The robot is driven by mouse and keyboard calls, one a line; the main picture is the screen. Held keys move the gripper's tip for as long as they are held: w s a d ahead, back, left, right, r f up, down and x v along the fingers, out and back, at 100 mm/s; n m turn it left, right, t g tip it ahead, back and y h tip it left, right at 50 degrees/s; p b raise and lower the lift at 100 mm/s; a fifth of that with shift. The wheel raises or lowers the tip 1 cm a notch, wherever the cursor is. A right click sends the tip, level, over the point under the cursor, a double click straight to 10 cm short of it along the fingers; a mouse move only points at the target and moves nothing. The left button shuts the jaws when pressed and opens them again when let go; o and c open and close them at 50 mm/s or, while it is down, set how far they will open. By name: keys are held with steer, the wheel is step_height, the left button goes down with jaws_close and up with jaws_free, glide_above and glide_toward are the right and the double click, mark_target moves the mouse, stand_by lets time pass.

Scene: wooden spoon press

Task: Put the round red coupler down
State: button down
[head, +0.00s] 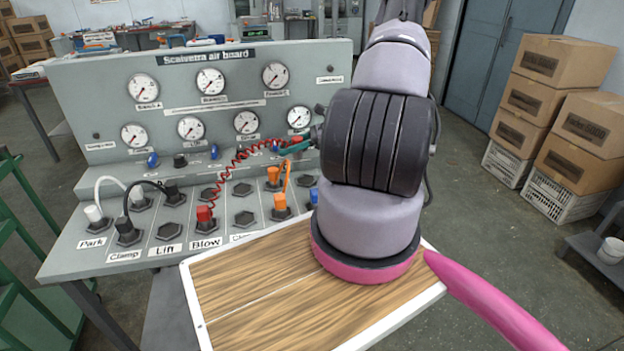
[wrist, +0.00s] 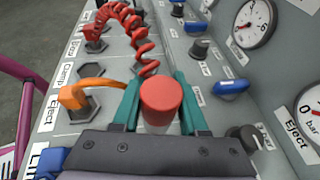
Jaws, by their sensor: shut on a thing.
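The round red coupler (wrist: 161,98) is between the teal fingers of my gripper (wrist: 160,112) in the wrist view, its round end facing the camera. What lies directly under the round coupler is hidden.
An orange coupler (head: 281,205) with an orange hose (wrist: 105,84) sits in a socket close to my gripper. White and black couplers stand at the left. Gauges and blue knobs (wrist: 231,87) line the upright panel. A wooden-topped board (head: 250,290) lies in front, its visible top bare.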

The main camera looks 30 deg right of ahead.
steer(key=shift+s+d+f+t, duration=0.15)
steer(key=shift+d, duration=0.4)
steer(key=shift+s+d+f+t, duration=0.1)
steer(key=shift+s+d+t, duration=0.05)
steer(key=shift+d, duration=0.35)
glide_above(297, 181)
steer(key=f, duration=0.4)
steer(key=shift+w+d+f, duration=0.15)
steer(key=shift+w+d, duration=0.1)
steer(key=shift+w, duration=0.15)
steer(key=shift+f, duration=2.45)
steer(key=shift+f, duration=0.1)
steer(key=shift+c, duration=2.2)
jaws_free()
